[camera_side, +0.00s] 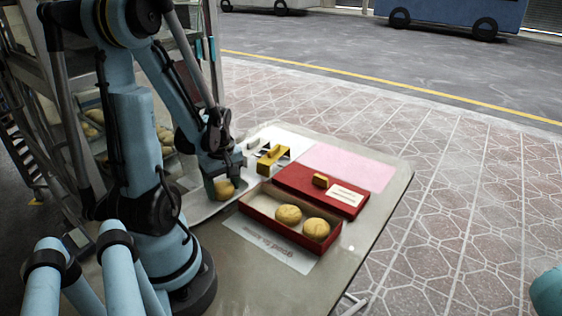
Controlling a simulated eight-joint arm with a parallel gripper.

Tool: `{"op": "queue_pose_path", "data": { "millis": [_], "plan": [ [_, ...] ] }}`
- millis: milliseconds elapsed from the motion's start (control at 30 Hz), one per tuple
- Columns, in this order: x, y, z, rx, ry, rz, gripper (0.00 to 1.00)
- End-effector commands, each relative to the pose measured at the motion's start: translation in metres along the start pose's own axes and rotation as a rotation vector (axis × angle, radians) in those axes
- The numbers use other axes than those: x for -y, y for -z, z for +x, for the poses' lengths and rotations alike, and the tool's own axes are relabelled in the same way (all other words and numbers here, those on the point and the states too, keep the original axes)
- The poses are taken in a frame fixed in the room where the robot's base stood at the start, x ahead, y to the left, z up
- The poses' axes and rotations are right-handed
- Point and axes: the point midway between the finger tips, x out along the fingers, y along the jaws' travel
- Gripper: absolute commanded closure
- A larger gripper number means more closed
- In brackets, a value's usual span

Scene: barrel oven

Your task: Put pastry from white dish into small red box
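The small red box (252,212) stands open on the table with two round golden pastries (302,222) in its right part. Its left part looks empty. My gripper (224,187) points down just left of the box, over the white dish (201,210). Another pastry (225,190) shows between its fingers, partly covered by them. I cannot tell whether the fingers press on it or whether it is clear of the dish. Much of the dish is hidden by my arm.
A red lid (295,178) with a yellow handle and white label lies behind the box. A yellow holder (269,159) stands on a white sheet. A pink sheet (347,166) lies at the back right. The table's front right is clear. A metal rack (205,50) rises at left.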

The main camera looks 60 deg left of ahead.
Motion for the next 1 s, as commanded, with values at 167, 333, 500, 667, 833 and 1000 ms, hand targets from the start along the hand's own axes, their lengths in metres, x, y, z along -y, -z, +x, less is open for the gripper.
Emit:
{"op": "queue_pose_path", "data": {
  "millis": [167, 333, 500, 667, 833, 1000],
  "plan": [
    [0.0, 0.0, 0.0, 0.0, 0.0, 0.0, 0.67],
    [0.0, 0.0, 0.0, 0.0, 0.0, 0.0, 0.68],
    [0.0, 0.0, -0.002, 0.0, 0.0, 0.0, 0.68],
    [0.0, 0.001, -0.009, 0.0, 0.0, 0.0, 0.68],
    [0.0, 0.003, -0.025, -0.001, 0.001, 0.0, 0.68],
    [-0.003, -0.006, -0.049, -0.001, 0.001, 0.008, 0.68]
  ]
}}
